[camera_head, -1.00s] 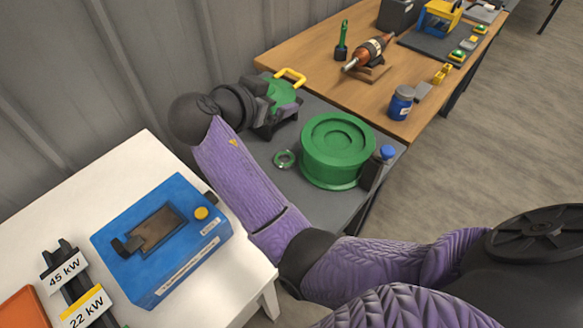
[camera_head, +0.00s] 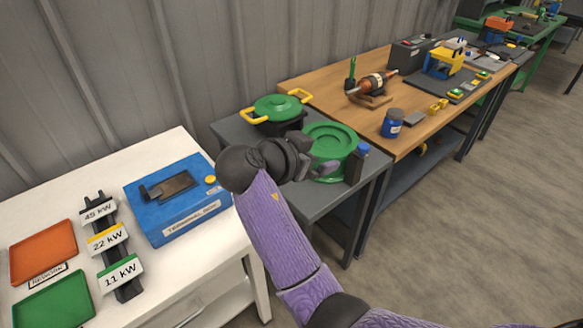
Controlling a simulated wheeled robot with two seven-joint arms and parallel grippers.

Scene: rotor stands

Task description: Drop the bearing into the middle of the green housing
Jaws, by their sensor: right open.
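The green housing (camera_head: 332,135), a round drum with a recessed top, stands on the grey table. My right gripper (camera_head: 326,167) is in front of the housing's near left side in the picture and covers part of its wall. Its jaws are open, though the fingers are small and seen from behind. I cannot see the bearing; the spot left of the housing is hidden behind my right gripper and wrist. My left gripper is out of view.
A black pot with green lid and yellow handles (camera_head: 277,108) stands behind left of the housing. A small blue-capped bottle (camera_head: 360,160) stands right of it. A blue device (camera_head: 172,205) is on the white table; a blue jar (camera_head: 392,124) is on the wooden bench.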

